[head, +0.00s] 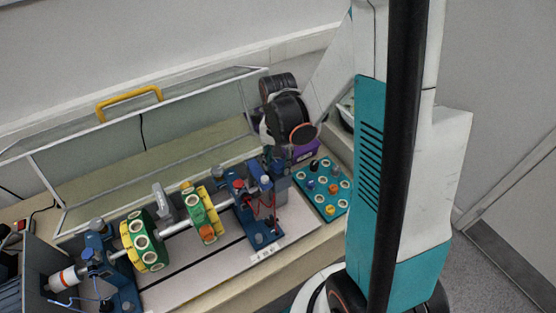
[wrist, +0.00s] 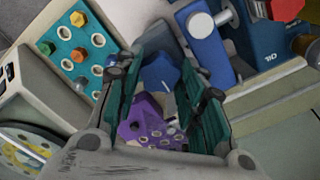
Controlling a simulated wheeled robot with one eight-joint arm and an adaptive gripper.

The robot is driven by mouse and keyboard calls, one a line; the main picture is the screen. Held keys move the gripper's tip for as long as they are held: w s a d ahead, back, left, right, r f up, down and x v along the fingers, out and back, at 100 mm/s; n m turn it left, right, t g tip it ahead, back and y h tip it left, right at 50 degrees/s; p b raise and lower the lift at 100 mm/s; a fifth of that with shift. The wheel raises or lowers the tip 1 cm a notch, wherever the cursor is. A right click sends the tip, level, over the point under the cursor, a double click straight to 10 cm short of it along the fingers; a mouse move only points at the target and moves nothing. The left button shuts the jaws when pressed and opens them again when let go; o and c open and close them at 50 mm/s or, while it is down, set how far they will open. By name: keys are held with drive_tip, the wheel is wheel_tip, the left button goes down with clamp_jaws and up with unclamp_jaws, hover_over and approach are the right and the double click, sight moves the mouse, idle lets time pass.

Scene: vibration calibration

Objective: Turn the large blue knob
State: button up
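The large blue knob (wrist: 160,72) shows in the wrist view between the far ends of my gripper's two fingers. My gripper (wrist: 161,84) is open, with a dark green padded finger on each side of the knob. I cannot tell whether either finger touches it. A purple perforated block (wrist: 140,118) shows between the fingers nearer the palm. In the head view my wrist and arm cover this spot, and the knob cannot be made out there.
A teal panel (head: 330,207) with bolts and ringed holes lies right of the rig. The rig's shaft carries yellow-green discs (head: 147,243). A red knob (wrist: 284,8) on a blue bearing block stands beside my gripper. A clear guard with a yellow handle (head: 128,96) stands behind.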

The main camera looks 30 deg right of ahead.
sight(278, 164)
drive_tip(key=shift+n, duration=0.3)
drive_tip(key=shift+f+n+b, duration=0.1)
drive_tip(key=shift+n+b, duration=0.7)
drive_tip(key=shift+n, duration=0.4)
drive_tip(key=shift+n+b, duration=0.45)
drive_tip(key=shift+n, duration=0.95)
drive_tip(key=o, duration=1)
drive_tip(key=shift+o, duration=0.2)
wheel_tip(278, 164, up, 12)
